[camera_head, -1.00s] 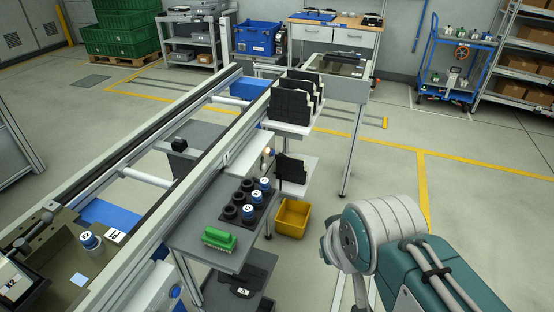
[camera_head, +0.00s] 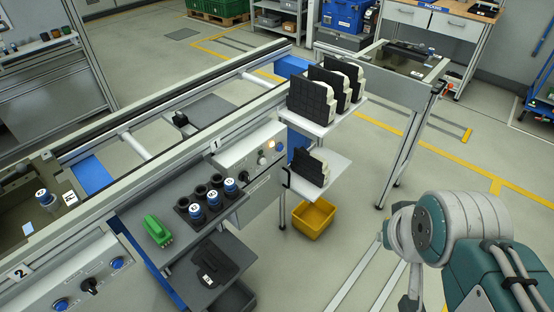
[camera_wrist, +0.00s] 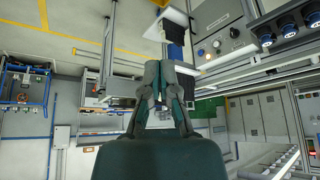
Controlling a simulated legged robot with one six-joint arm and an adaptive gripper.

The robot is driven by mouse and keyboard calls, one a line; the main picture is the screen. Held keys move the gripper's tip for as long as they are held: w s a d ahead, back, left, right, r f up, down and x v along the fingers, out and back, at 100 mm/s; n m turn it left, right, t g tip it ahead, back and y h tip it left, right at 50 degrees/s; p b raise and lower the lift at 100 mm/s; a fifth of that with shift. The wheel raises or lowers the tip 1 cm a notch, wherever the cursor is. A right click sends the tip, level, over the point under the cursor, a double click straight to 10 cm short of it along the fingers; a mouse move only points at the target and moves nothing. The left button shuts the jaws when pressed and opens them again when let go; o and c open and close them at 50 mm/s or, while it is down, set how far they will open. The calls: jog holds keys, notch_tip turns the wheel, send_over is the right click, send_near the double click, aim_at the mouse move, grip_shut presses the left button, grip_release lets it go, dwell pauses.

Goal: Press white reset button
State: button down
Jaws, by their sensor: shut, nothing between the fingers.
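The control panel marked 1 (camera_head: 240,150) is on the front of the line, right of the dark sockets. Labels are too small to read. My gripper (camera_wrist: 165,66) is shut and empty, apart from the panel, which lies to its right in the wrist view. The head view does not show the gripper.
A shelf with black bins (camera_head: 325,92) and a lower shelf (camera_head: 326,172) jut out beside the panel. A yellow bin (camera_head: 313,218) stands on the floor. Open floor lies at right.

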aim_at(263, 161)
jog(key=w+a+f+m+t, duration=0.2)
jog(key=w+a+f, duration=0.1)
jog(key=w, duration=0.8)
jog(key=w+a+f+m+t+y, duration=0.1)
jog(key=w+a+f, duration=0.2)
jog(key=w, duration=0.7)
jog(key=w+a+f+m+t, duration=0.2)
jog(key=w+a+f, duration=0.15)
jog(key=w, duration=0.75)
jog(key=w+a+f+m+t, duration=0.1)
jog(key=w+a+f, duration=0.1)
jog(key=f, duration=0.6)
jog(key=w+a+f+m+t, duration=0.2)
jog(key=w+a+f, duration=0.1)
jog(key=f, duration=0.5)
jog(key=w+a+f+m+t+y, duration=0.1)
jog(key=w+f, duration=0.3)
jog(key=f, duration=0.4)
jog(key=shift+a+m+t, duration=0.3)
jog(key=shift+a+m, duration=0.2)
jog(key=shift+a, duration=0.3)
jog(key=w+a, duration=0.5)
jog(key=a, duration=0.2)
jog(key=shift+w, duration=0.15)
